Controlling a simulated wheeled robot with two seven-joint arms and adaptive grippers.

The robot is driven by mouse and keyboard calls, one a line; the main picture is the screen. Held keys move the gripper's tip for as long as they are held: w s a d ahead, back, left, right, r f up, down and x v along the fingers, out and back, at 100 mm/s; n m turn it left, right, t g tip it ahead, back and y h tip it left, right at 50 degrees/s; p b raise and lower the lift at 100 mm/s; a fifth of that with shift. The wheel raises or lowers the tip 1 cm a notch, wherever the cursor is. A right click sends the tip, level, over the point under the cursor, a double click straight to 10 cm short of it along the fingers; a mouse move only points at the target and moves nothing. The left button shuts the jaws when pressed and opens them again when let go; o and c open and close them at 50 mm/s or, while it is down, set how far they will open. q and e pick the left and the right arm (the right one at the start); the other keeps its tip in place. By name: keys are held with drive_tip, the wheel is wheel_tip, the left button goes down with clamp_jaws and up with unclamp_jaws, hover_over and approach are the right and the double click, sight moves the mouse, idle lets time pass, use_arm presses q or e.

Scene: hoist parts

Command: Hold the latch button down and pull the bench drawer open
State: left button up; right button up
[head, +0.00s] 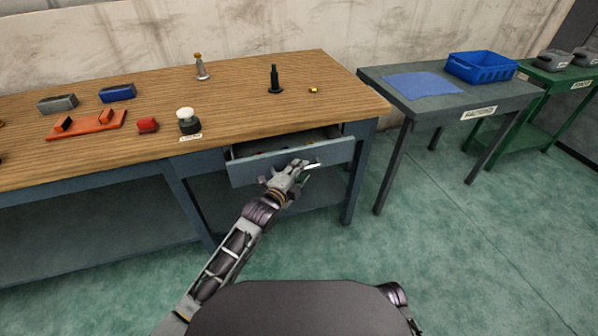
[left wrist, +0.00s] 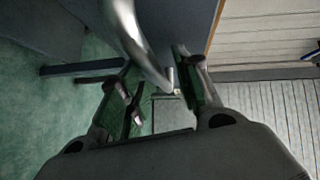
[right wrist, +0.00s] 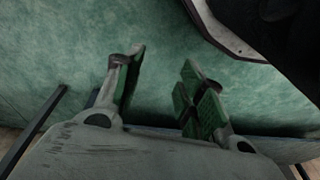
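The bench drawer (head: 292,164) is part way out, and its dark inside with some small items shows above its front. My left gripper (head: 300,172) is at the drawer front by the bright metal handle (head: 312,166). In the left wrist view the curved handle (left wrist: 135,38) runs between the parted fingers (left wrist: 158,82); contact is hard to judge. A white-topped knob on a black base (head: 187,119), apparently the latch button, stands on the bench near its front edge with a label before it. Nothing touches it. My right gripper (right wrist: 160,85) is open and empty above the green floor.
A grey table (head: 440,102) with a blue bin (head: 481,67) stands right. The floor between is clear.

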use_arm(q)
clamp_jaws()
use_arm(e)
drive_tip(key=shift+s+f, duration=0.15)
drive_tip(key=shift+f, duration=0.05)
use_arm(q)
drive_tip(key=shift+s, duration=0.1)
